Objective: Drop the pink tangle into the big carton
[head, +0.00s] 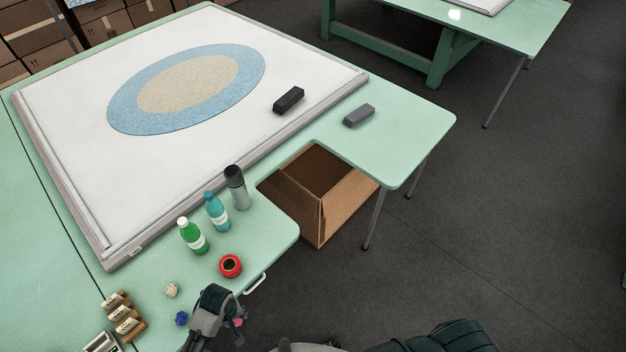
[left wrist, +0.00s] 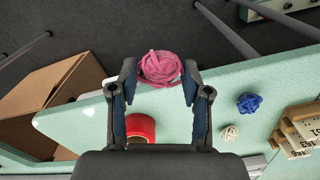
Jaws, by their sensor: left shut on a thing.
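The pink tangle (left wrist: 160,67) is a ball of looped strands, held between the fingertips of my left gripper (left wrist: 159,72) in the left wrist view. In the head view my left gripper (head: 232,322) is at the table's near edge, with only a bit of the pink tangle (head: 239,322) showing beside it. The big carton (head: 311,217) is brown and open-topped. It stands in the table's cut-out, up and right of my left gripper, and also shows at the left of the left wrist view (left wrist: 70,83). My right gripper's fingers do not show.
A cream tangle (head: 172,290), blue tangle (head: 182,318) and wooden blocks (head: 124,318) lie left. A white handle (head: 255,284) juts from the edge.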

